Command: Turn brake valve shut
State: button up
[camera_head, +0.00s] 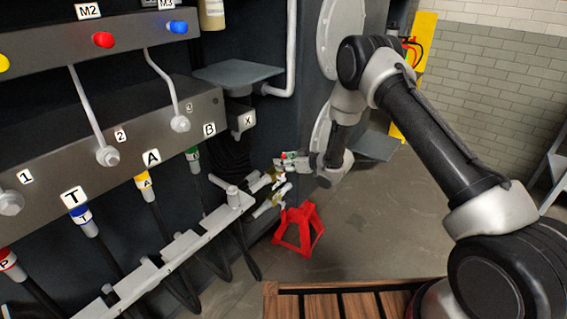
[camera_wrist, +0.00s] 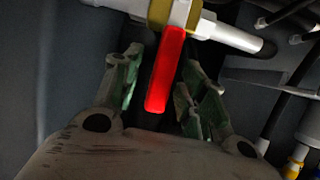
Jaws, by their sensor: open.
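The brake valve shows at the top of the wrist view, with a brass-coloured body (camera_wrist: 161,12) on a pale pipe (camera_wrist: 235,38). Its red handle (camera_wrist: 166,70) points down the picture, between the two green fingers of my gripper (camera_wrist: 161,75). The fingers are open, with a gap visible on each side of the handle. In the head view my gripper (camera_head: 287,162) is small, beside the brass-coloured fittings (camera_head: 270,181) at the end of the pale pipe rail. The handle is not clear there.
A grey panel with levers (camera_head: 108,156) and labelled hoses fills the left of the head view. A red frame-like object (camera_head: 300,229) stands on the floor below my gripper. A grey step plate (camera_head: 238,73) juts out above. Open floor lies to the right.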

jog(key=v, duration=1.1)
jog(key=shift+d, duration=0.1)
